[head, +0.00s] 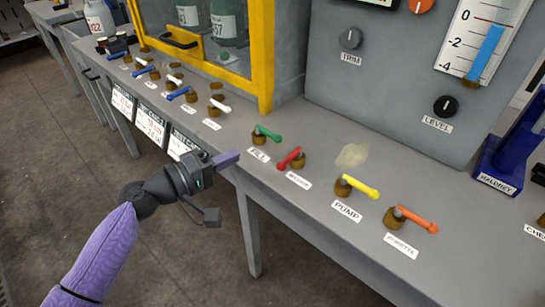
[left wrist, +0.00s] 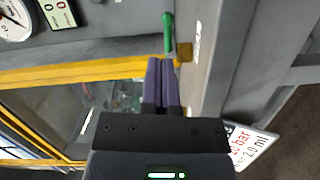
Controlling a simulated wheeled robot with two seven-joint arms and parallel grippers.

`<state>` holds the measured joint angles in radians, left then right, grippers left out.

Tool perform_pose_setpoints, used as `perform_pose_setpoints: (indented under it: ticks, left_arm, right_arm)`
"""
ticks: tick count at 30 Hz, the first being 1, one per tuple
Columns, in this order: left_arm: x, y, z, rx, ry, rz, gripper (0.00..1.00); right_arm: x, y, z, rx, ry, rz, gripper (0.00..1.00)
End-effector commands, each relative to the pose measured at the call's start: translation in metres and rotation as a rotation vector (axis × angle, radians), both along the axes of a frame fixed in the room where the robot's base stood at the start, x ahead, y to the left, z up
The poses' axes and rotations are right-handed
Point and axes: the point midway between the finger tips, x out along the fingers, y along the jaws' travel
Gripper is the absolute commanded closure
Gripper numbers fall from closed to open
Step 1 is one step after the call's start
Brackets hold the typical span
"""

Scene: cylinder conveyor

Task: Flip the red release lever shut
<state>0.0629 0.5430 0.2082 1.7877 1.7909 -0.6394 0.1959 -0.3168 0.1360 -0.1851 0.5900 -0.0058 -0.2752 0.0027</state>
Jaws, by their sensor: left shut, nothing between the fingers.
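The red lever (head: 289,157) sits on a brass valve on the grey bench, between the green lever (head: 268,133) and the yellow lever (head: 361,187). Its handle points to the lower left from the valve, towards the bench's front edge. Its label is too small to read. My left gripper (head: 232,158) is shut and empty at the bench's front edge, left of the red lever and apart from it. In the left wrist view the shut purple fingers (left wrist: 162,75) point towards the green lever (left wrist: 168,32); the red lever does not show there. My right gripper is not in view.
An orange lever (head: 417,219) stands right of the yellow one, and several blue and white levers line the bench to the left. A yellow-framed cabinet (head: 263,60) and a grey panel (head: 390,90) stand behind. A blue holder (head: 510,150) is at the right.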

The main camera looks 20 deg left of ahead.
Motion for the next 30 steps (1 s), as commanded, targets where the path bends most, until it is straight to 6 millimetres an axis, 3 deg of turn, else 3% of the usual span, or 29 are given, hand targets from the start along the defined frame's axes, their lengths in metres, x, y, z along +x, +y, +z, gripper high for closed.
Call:
perform_pose_setpoints:
  ticks: [9, 17, 30]
  left_arm:
    - [0.056, -0.037, -0.004, -0.002, -0.001, -0.001, 1.00]
    - [0.044, -0.067, -0.009, 0.000, 0.000, -0.001, 1.00]
    - [0.043, -0.070, -0.010, 0.000, 0.000, 0.003, 1.00]
  right_arm:
    - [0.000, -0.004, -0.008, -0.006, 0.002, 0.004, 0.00]
    - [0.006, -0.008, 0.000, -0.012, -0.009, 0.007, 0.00]
    - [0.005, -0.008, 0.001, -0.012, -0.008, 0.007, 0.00]
